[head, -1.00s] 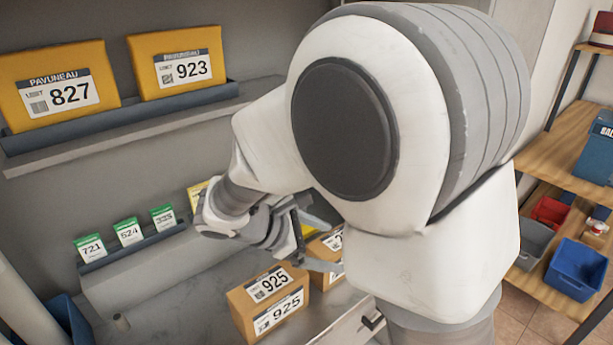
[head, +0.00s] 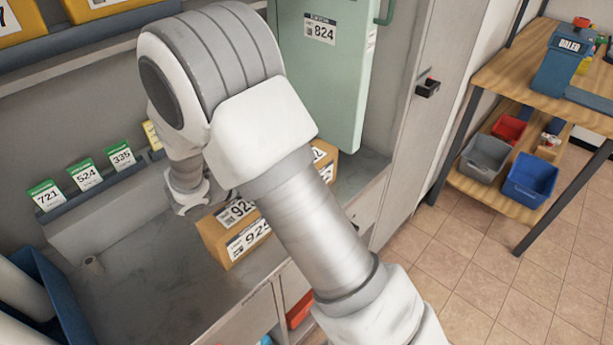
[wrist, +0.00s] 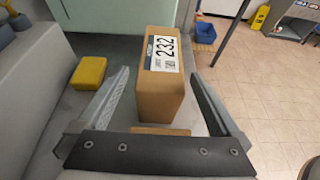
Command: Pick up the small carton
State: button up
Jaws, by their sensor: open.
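A brown carton (wrist: 160,92) with a white label reading 232 stands upright in the middle of the wrist view, between the lines of my two fingers. My gripper (wrist: 160,76) is open and empty, one finger on each side of the carton; I cannot tell how deep the carton sits between them. Another brown edge (wrist: 160,131) shows just in front of the gripper's bar. In the head view, a brown carton (head: 215,239) labelled 925 stands on the grey counter, with a second brown carton (head: 328,158) behind it, partly hidden by my arm. My gripper is hidden there.
A pale green door (head: 322,85) labelled 824 stands behind the cartons. Small green-topped cards (head: 85,175) line a ledge at left. A yellow block (wrist: 88,73) lies left of the carton. A blue bin (head: 38,285) is at front left. Wooden shelves (head: 505,165) stand right.

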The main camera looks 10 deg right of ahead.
jog(key=x, duration=0.8)
jog(key=shift+w+d+b, duration=0.15)
jog(key=shift+d+b, duration=0.15)
jog(key=shift+d, duration=0.15)
jog(key=shift+c, duration=0.3)
grip_shut()
